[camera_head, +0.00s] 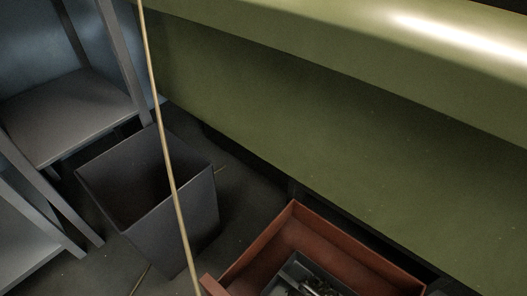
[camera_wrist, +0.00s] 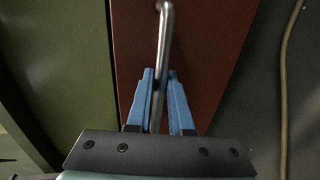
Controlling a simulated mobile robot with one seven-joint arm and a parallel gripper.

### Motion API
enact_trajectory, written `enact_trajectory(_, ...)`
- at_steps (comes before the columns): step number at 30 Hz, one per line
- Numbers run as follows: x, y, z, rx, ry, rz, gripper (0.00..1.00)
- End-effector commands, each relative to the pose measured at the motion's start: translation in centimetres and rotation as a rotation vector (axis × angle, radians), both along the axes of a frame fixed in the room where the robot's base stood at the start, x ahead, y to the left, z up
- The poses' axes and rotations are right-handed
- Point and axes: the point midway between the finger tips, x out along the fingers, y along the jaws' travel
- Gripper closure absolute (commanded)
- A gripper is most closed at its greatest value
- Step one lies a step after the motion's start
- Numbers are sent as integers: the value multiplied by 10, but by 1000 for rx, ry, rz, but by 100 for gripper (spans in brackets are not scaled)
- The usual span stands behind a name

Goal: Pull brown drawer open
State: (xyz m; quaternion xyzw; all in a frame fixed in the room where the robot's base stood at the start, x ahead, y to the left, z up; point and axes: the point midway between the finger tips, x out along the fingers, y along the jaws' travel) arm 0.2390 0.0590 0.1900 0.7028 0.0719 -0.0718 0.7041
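The brown drawer (camera_head: 345,243) stands out from under the green cart body in the head view, its inside showing; its near part is cut off by the bottom edge. In the wrist view its brown front (camera_wrist: 215,45) fills the middle, with a metal bar handle (camera_wrist: 164,35) running up it. My gripper (camera_wrist: 160,74) has its two blue fingers on either side of the handle, close against it, and looks shut on it. My gripper does not show in the head view.
A dark tray (camera_head: 272,284) with small metal parts lies in the drawer. The green cart body (camera_head: 330,125) rises behind. A dark open bin (camera_head: 190,225) and grey shelving (camera_head: 75,115) stand left. A thin tan cord or rod (camera_head: 165,150) crosses the head view.

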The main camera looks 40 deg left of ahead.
Motion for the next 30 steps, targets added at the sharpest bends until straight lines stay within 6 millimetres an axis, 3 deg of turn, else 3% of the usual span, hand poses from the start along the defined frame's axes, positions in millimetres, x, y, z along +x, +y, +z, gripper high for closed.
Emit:
enact_trajectory(1, 0, 0, 0, -1, -1, 0, 70)
enact_trajectory(4, 0, 0, 0, 0, -1, 0, 53)
enact_trajectory(22, -2, 0, 1, 0, 2, 0, 53)
enact_trajectory(26, -16, 0, 5, 1, 5, 0, 53)
enact_trajectory(30, -44, 0, 12, 0, 7, 1, 53)
